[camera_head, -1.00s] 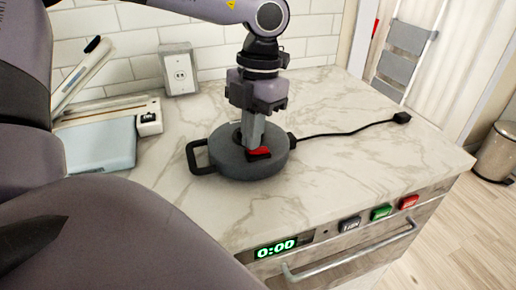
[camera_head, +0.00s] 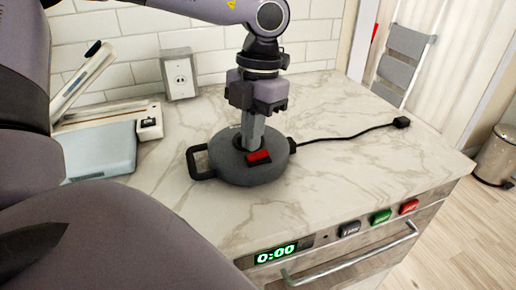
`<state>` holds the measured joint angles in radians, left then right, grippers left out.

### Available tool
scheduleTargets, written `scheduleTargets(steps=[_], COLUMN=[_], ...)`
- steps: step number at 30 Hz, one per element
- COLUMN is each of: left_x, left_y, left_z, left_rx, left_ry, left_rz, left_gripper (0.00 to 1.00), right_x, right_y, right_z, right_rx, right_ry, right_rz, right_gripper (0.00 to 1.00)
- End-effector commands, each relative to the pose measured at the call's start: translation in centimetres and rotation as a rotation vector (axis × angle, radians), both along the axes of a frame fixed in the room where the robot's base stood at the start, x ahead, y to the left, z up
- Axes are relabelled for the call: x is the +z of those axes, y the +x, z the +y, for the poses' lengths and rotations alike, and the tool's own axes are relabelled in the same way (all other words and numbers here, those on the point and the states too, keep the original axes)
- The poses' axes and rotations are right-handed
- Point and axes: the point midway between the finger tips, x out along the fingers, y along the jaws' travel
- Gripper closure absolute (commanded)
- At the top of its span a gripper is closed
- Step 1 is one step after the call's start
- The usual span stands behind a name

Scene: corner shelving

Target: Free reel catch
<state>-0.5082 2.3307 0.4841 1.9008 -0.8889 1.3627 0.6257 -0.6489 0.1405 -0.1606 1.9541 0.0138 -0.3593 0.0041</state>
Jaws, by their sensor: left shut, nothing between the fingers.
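The round dark grey reel (camera_head: 235,170) lies flat on the marble counter, with a loop handle (camera_head: 199,163) on its left side. A black cord (camera_head: 345,136) leaves its right side and ends in a plug (camera_head: 401,122). The red catch (camera_head: 259,157) is on the reel's top, near its front right. My left gripper (camera_head: 250,147) points down with its fingers shut and empty. Its tips are at the reel's top, just behind and left of the catch; whether they touch it I cannot tell. My right gripper is not in view.
A pale blue-grey device (camera_head: 100,150) sits at the left. An appliance front with a green 0:00 display (camera_head: 276,250), buttons and a handle (camera_head: 350,258) is below the counter edge. Counter to the right is mostly clear.

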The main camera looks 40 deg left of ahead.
Motion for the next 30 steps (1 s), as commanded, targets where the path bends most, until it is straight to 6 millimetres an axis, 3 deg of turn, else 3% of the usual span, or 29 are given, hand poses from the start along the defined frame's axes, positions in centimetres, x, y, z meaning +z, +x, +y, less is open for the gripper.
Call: scheduleTargets(steps=[18, 30], left_x=[5.2, 5.3], left_y=[0.0, 0.0], left_z=[0.0, 0.0], left_rx=[0.000, 0.000], left_ry=[0.001, 0.000], left_rz=[-0.002, -0.001], left_gripper=[1.00, 1.00], right_x=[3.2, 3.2], right_y=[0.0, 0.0], right_z=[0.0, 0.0], right_rx=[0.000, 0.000], right_ry=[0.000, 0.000], right_rz=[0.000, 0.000], right_gripper=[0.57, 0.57])
